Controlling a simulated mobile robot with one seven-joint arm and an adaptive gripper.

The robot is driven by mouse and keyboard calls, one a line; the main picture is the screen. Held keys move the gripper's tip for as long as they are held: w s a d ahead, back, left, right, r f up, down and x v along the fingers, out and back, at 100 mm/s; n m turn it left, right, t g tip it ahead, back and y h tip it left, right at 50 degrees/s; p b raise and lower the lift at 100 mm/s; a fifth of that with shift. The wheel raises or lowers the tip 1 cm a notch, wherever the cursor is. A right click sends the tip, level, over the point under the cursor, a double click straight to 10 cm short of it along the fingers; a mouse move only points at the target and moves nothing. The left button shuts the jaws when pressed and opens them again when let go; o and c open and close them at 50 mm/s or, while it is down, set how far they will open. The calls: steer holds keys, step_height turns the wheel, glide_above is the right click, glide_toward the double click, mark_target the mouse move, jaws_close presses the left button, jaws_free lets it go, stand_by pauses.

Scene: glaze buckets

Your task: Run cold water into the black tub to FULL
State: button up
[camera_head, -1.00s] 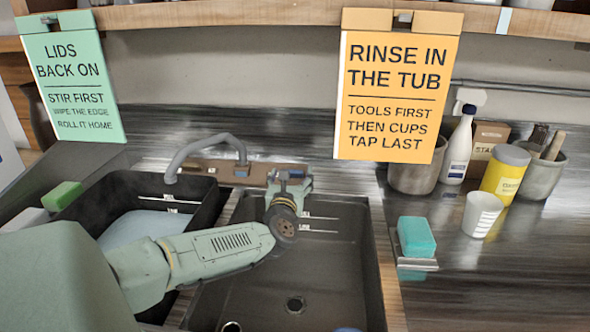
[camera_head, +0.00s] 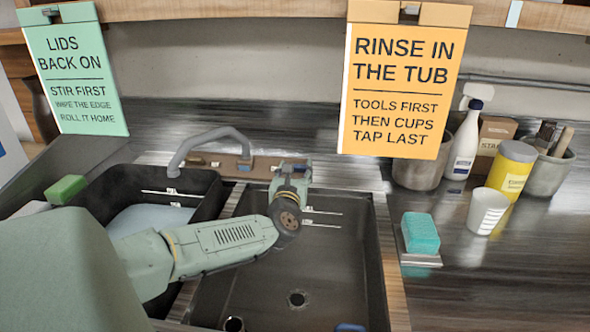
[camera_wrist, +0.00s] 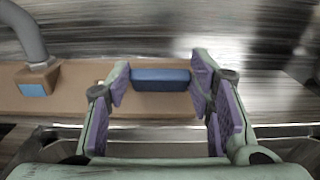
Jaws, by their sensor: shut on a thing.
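The black tub (camera_head: 208,208) stands at the left under the grey curved spout (camera_head: 178,160). Pale bluish water (camera_head: 150,219) lies in it, with two white marked lines on the back wall; the water surface looks below them. I cannot make out a stream from the spout. My gripper (camera_head: 292,168) is at the tap's brown base plate (camera_head: 228,168), right of the spout. In the wrist view, my gripper (camera_wrist: 160,84) has its purple-padded fingers on either side of a blue tap handle (camera_wrist: 160,77), shut on it. A blue square (camera_wrist: 34,90) marks the spout's foot.
A dark sink basin (camera_head: 330,265) with a drain is right of the tub. A teal sponge (camera_head: 420,232), a white cup (camera_head: 487,211), a yellow canister (camera_head: 510,170) and a spray bottle (camera_head: 465,145) stand on the right counter. A green sponge (camera_head: 66,188) is far left.

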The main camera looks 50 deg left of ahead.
steer(key=c, duration=0.3)
steer(key=shift+n, duration=0.4)
steer(key=n+g+y, duration=0.2)
steer(key=n, duration=0.1)
steer(key=n+g, duration=0.1)
steer(key=shift+w+d+g+y, duration=0.25)
steer(key=shift+g+y, duration=0.15)
steer(key=shift+w+r+n+g+y+b, duration=0.1)
steer(key=shift+n+g+y+b, duration=0.2)
steer(key=shift+n+g, duration=1.1)
steer(key=shift+w+n+g+y+b, duration=0.1)
steer(key=shift+n+g+y, duration=0.3)
steer(key=shift+n+g, duration=1)
steer(key=shift+s+n, duration=0.1)
steer(key=shift+n, duration=0.4)
steer(key=o, duration=1.1)
steer(key=shift+o, duration=0.2)
